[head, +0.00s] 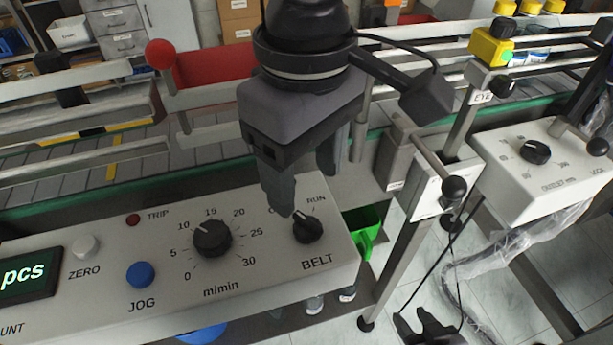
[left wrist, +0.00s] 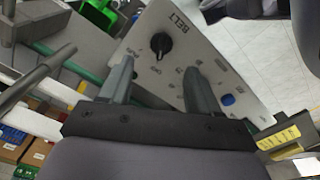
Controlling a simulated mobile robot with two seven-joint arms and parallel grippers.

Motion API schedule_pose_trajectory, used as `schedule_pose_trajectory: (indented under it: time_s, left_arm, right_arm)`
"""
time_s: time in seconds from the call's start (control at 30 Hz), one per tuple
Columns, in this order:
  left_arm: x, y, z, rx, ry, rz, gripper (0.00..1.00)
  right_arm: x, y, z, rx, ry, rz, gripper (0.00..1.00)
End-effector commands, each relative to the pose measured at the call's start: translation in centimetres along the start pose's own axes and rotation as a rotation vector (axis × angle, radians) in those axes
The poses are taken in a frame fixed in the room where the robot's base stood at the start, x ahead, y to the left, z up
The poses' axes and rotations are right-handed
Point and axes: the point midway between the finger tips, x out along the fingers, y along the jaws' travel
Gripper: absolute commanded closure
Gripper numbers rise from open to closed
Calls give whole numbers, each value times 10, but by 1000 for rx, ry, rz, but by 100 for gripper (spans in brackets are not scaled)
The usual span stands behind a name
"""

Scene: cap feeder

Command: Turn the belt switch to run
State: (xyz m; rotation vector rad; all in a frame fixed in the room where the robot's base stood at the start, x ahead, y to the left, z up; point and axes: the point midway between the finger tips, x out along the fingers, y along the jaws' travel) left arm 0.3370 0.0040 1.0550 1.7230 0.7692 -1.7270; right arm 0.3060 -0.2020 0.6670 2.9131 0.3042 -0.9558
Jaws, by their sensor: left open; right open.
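The belt switch is a black round knob (head: 308,228) at the right end of the white control panel (head: 340,262), above the word BELT. Its white mark points up-left, toward the label partly hidden by my finger; RUN shows to the upper right. The knob also shows in the left wrist view (left wrist: 160,46), beyond the fingertips. My left gripper (head: 304,190) is open and empty, pointing down over the panel just behind the knob; I cannot tell whether it touches. Its two fingers are spread in the left wrist view (left wrist: 157,70). My right gripper (head: 430,326) is open, low at the right.
The panel also carries a speed dial (head: 212,238), a blue JOG button (head: 141,274), a white ZERO button (head: 86,246) and a red TRIP lamp (head: 133,220). A rail with a black ball end (head: 454,188) and another control box (head: 535,185) stand to the right. A green bin (head: 366,228) is below.

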Motion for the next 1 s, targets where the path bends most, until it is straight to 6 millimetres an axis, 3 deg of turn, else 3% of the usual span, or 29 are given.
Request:
schedule_pose_trajectory:
  time_s: [0.5,0.87,0.97,1.0]
  left_arm:
    - [63,-1,0,2,2,-3,38]
    - [71,-1,0,1,0,0,38]
    - [71,-1,0,1,0,-1,64]
    - [71,-1,0,1,0,-1,77]
  right_arm:
    - [-2,-1,4,1,-10,-1,57]
    - [-1,-1,4,1,-9,-1,57]
    - [-1,-1,4,1,-8,-1,57]
    - [-1,-1,4,1,-8,-1,57]
